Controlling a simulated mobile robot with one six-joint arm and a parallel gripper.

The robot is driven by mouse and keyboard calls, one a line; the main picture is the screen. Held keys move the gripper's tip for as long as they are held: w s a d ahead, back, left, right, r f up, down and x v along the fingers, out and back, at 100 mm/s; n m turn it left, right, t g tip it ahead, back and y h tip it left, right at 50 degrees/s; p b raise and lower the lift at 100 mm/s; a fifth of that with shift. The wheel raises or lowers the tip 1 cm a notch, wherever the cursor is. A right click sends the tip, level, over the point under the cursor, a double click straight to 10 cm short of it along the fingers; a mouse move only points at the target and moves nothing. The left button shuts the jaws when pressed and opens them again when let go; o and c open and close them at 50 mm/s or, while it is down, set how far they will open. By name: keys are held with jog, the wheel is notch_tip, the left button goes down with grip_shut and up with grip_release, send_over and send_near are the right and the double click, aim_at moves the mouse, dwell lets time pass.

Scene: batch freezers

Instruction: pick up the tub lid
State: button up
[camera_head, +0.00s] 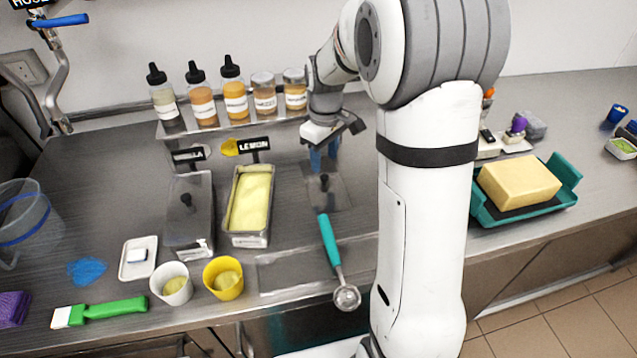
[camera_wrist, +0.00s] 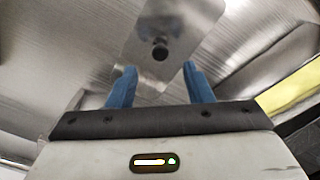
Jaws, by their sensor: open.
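A flat metal tub lid with a small black knob (camera_head: 339,196) lies on the steel counter, right of the open lemon tub (camera_head: 236,225). In the wrist view the lid (camera_wrist: 150,28) shows beyond my fingertips, its knob lying roughly in line with the gap between them. My gripper (camera_head: 323,168) is open and empty, its blue fingers pointing down over the far part of the lid. It also shows in the wrist view (camera_wrist: 157,72). The fingers appear apart from the knob; their exact height above the lid is hard to judge.
A second knobbed lid (camera_head: 182,232) covers the tub left of the lemon tub. A shelf with several bottles and jars (camera_head: 235,103) stands behind. A teal-handled scoop (camera_head: 329,240) lies in front of the loose lid. Two cups (camera_head: 223,278) stand at the front left.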

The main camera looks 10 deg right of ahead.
aim_at(324, 176)
notch_tip(324, 176, down, 6)
jog(key=shift+f+p, duration=0.1)
jog(key=shift+p, duration=0.35)
jog(key=shift+c, duration=0.4)
grip_shut()
